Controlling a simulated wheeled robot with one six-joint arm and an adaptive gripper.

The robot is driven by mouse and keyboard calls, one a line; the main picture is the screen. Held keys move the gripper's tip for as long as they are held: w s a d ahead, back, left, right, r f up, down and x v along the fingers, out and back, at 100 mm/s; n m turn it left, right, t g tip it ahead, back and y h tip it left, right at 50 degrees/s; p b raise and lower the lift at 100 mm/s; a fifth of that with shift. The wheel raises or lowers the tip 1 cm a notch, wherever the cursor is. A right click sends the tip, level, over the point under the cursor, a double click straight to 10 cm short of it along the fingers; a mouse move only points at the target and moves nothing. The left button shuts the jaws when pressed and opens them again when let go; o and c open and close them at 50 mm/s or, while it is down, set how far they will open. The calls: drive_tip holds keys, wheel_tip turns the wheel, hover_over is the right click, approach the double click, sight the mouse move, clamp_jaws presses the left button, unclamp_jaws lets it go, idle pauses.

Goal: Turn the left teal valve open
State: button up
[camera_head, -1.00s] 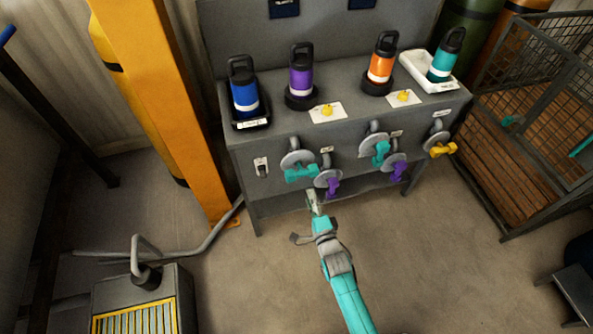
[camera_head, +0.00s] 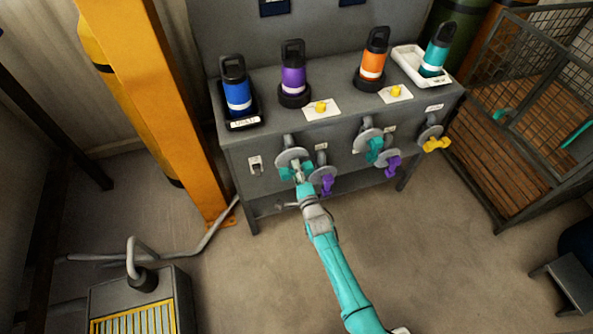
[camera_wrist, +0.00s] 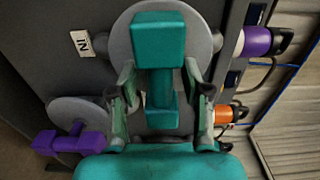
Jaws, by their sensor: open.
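The left teal valve (camera_head: 286,174) is on the front of the grey bench, mounted on a round grey disc. My gripper (camera_head: 299,172) is in front of it and hides part of its handle. In the wrist view, the teal valve handle (camera_wrist: 158,42) is a bar running up and down the picture. My gripper (camera_wrist: 159,72) is open, with one finger on each side of the bar. Small gaps seem to show between fingers and bar; contact is not clear.
A purple valve (camera_head: 324,182) is close to the right of my gripper. A second teal valve (camera_head: 374,150), another purple valve (camera_head: 389,163) and a yellow valve (camera_head: 436,144) are further right. Several bottles stand on the bench (camera_head: 335,128). An orange post (camera_head: 157,110) stands left.

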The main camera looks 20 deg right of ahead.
drive_tip(key=shift+c, duration=0.3)
clamp_jaws()
drive_tip(key=shift+n, duration=0.4)
drive_tip(key=n, duration=0.8)
drive_tip(key=shift+n, duration=0.3)
drive_tip(key=n, duration=0.4)
drive_tip(key=shift+n, duration=2.2)
